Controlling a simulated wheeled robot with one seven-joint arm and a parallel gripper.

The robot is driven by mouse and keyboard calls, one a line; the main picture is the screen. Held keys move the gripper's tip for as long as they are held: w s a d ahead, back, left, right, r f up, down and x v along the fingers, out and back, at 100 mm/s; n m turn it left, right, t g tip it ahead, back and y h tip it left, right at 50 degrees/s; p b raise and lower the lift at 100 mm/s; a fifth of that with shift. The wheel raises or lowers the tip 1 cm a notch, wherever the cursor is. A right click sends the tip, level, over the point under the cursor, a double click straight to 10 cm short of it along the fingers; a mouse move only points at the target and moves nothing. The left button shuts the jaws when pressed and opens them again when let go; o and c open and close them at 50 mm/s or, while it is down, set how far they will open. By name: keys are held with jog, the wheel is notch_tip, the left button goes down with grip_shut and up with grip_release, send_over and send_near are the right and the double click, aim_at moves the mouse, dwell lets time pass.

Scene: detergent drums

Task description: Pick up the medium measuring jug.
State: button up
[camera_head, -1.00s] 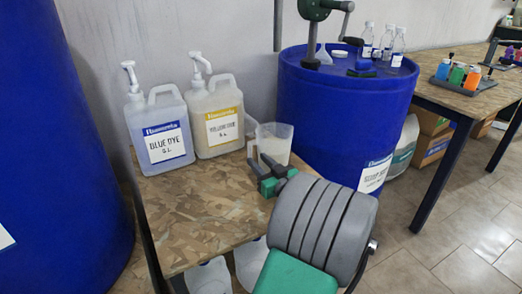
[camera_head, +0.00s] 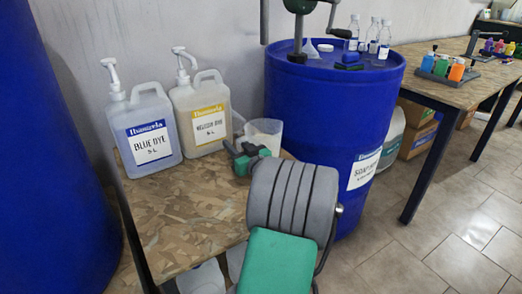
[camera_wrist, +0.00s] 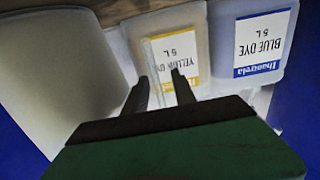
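A translucent whitish measuring jug (camera_head: 265,133) stands at the right end of the wood-chip-board table, beside the yellow dye jug. It fills the left of the wrist view (camera_wrist: 60,85). Its lower part is hidden behind my gripper (camera_head: 238,154) in the head view. In the wrist view my gripper's two dark fingers (camera_wrist: 160,84) are apart, to the right of the jug's body. A clear strip, perhaps its handle, shows near the gap; I cannot tell whether the fingers touch it.
The blue dye container (camera_head: 150,143) and yellow dye container (camera_head: 208,127) stand close behind my gripper. A large blue drum (camera_head: 325,120) is to the right. Another blue drum (camera_head: 50,150) stands at left. The table's front left (camera_head: 185,220) is clear.

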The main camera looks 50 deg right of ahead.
grip_shut()
dwell(1.1)
jog(key=shift+r, duration=0.15)
